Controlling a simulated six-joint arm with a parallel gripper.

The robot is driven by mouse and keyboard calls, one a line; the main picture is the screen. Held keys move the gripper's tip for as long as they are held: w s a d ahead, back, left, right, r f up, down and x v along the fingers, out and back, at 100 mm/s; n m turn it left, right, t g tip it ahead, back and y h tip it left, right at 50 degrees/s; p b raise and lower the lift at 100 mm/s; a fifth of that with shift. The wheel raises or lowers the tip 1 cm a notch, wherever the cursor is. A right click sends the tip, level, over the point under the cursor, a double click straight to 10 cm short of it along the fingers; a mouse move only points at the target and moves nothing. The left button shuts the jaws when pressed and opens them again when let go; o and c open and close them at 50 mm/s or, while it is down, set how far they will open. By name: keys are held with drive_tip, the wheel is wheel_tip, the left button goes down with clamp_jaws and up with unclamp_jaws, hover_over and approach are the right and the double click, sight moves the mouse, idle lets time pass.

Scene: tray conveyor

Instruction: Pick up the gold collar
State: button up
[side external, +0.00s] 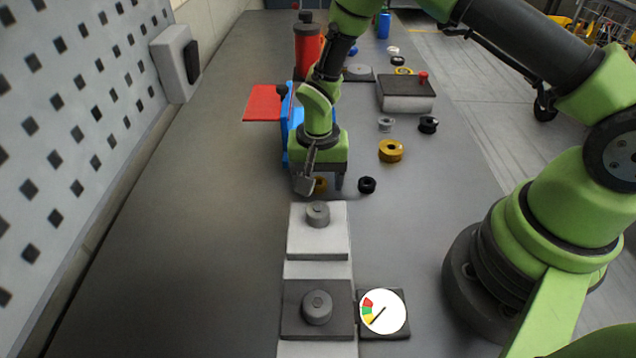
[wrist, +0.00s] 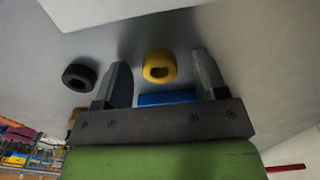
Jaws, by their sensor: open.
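In the wrist view the gold collar (wrist: 160,55) shows between the two fingertips of my gripper (wrist: 161,68), with room on both sides. The fingers are apart and hold nothing. A larger gold ring (side external: 390,150) lies farther right on the bench.
A black ring (side external: 367,185) lies just right of my gripper; it shows left in the wrist view (wrist: 79,77). A blue fixture (side external: 292,130) stands close behind left. A pale block with a knob (side external: 317,240) is in front. The left bench is clear.

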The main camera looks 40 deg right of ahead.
drive_tip(key=c, duration=1)
drive_tip(key=shift+r, duration=0.1)
wheel_tip(320, 180, up, 10)
drive_tip(key=f, duration=0.1)
drive_tip(key=w+d+r, duration=0.1)
drive_tip(key=w+d, duration=0.1)
drive_tip(key=w+d+r, duration=0.3)
drive_tip(key=w+d, duration=0.2)
drive_tip(key=shift+d+r, duration=0.1)
drive_tip(key=shift+r, duration=0.25)
